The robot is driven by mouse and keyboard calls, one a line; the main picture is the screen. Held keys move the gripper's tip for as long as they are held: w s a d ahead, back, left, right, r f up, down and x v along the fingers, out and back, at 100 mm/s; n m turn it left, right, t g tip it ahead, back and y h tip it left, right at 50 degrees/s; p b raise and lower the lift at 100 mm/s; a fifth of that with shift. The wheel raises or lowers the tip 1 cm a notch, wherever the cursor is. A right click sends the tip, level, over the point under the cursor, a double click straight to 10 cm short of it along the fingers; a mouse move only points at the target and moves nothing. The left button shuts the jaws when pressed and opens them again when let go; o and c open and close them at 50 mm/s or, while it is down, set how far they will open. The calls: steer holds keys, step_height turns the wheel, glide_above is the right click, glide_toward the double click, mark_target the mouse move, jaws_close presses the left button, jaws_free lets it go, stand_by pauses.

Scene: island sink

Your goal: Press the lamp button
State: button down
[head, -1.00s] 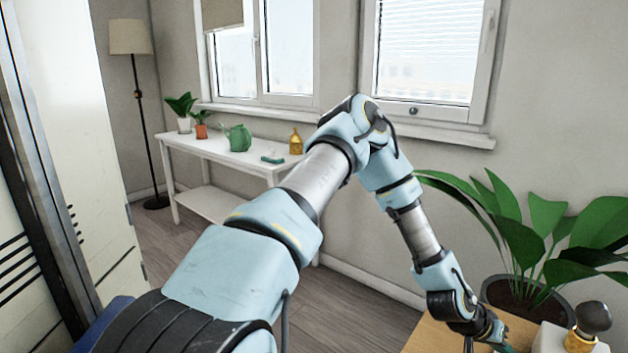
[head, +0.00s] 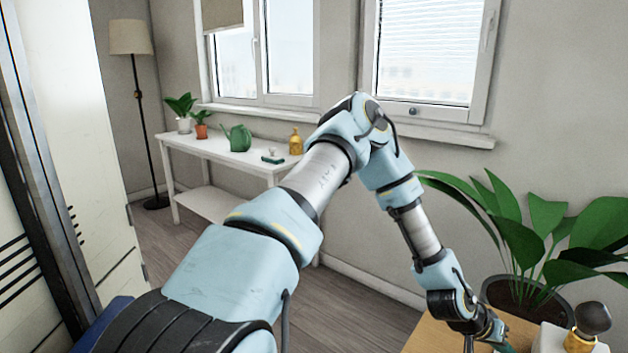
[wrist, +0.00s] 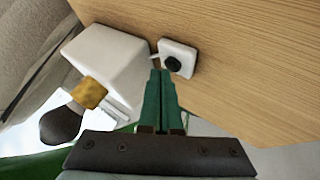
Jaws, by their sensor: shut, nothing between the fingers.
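A table lamp with a white block base (head: 553,338), a gold neck (head: 578,341) and a dark bulb (head: 593,317) stands on the wooden table at the lower right of the head view. In the wrist view the white base (wrist: 108,62), gold neck (wrist: 88,92) and dark bulb (wrist: 60,124) show at left. A small white square with a round black button (wrist: 174,65) lies on the wood beside the base. My gripper (wrist: 160,76) is shut and empty, its green fingertips just below the button in the picture. Contact cannot be told. In the head view my gripper (head: 500,338) is small and partly hidden.
The wooden table (head: 432,335) has bare wood around the button. A large potted plant (head: 530,290) stands behind the lamp. A white side table (head: 222,152) with small items stands under the window. A floor lamp (head: 131,38) stands in the far left corner.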

steer(key=shift+r, duration=0.3)
step_height(320, 180, up, 6)
steer(key=p, duration=0.4)
steer(key=shift+f, duration=0.1)
stand_by(0.3)
steer(key=w+a+r+n+t+y+p, duration=0.15)
steer(key=w+a+r, duration=0.25)
steer(key=a, duration=0.5)
steer(key=w+a+r+y, duration=0.3)
steer(key=a+r, duration=0.1)
steer(key=a, duration=0.5)
steer(key=w+a+r+n+y+p, duration=0.15)
steer(key=w+a+r, duration=0.25)
steer(key=a, duration=0.5)
steer(key=s+a+r+n+y, duration=0.1)
steer(key=s+a+r, duration=0.1)
steer(key=a+r, duration=0.2)
steer(key=s+a+r+n+y, duration=0.1)
steer(key=s+a+r+n, duration=0.1)
steer(key=a, duration=0.8)
steer(key=s+a+r+n+y+p, duration=0.1)
steer(key=s+a+r, duration=0.1)
steer(key=a+r, duration=0.3)
steer(key=shift+s+a+r, duration=0.35)
steer(key=shift+s+a, duration=0.05)
steer(key=shift+a, duration=0.55)
